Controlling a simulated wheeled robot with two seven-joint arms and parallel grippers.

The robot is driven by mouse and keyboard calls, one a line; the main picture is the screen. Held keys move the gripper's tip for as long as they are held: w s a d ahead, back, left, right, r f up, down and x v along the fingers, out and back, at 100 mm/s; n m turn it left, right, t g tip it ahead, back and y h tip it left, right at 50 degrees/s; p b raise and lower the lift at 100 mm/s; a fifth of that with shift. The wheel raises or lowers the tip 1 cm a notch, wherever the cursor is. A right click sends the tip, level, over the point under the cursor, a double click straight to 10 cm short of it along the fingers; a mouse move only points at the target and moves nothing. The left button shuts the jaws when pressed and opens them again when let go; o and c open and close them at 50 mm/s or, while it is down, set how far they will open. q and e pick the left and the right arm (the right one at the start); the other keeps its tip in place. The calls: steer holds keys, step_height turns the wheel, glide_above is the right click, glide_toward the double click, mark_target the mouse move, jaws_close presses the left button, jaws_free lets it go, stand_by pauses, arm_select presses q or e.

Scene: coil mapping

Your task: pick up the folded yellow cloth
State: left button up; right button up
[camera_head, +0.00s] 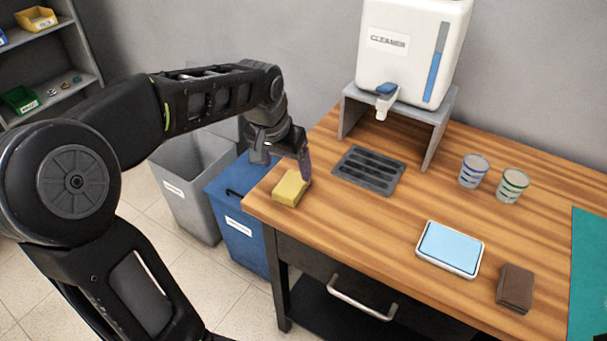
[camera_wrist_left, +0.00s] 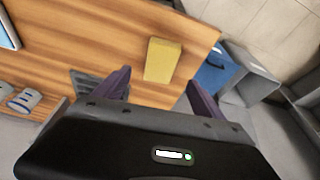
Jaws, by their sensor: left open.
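The folded yellow cloth (camera_head: 291,188) lies on the wooden table near its left front corner in the head view. It also shows in the left wrist view (camera_wrist_left: 162,60), ahead of and between the two fingers. My left gripper (camera_head: 283,163) is open and empty, pointing down just above and behind the cloth. In the left wrist view, its purple-tipped fingers (camera_wrist_left: 158,92) are spread apart with the cloth's near end close to the gap. I cannot tell whether either finger touches it. My right gripper is not in view.
A dark drip grate (camera_head: 369,170) lies right of the cloth, under the cleaner dispenser (camera_head: 414,50) on its grey stand. Two striped cups (camera_head: 474,170), a blue pad in a tray (camera_head: 450,248) and a brown block (camera_head: 515,288) are farther right. A blue bin (camera_head: 238,225) stands below the table's left edge.

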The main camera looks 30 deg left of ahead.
mark_target(291, 184)
arm_select(q)
steer(key=shift+w, duration=0.2)
steer(key=shift+s+r, duration=0.15)
steer(key=shift+s, duration=0.1)
steer(key=shift+x, duration=1.4)
steer(key=shift+p+x, duration=0.45)
steer(key=shift+x, duration=2.1)
steer(key=shift+f, duration=0.25)
steer(key=shift+c, duration=0.3)
steer(key=c, duration=1.4)
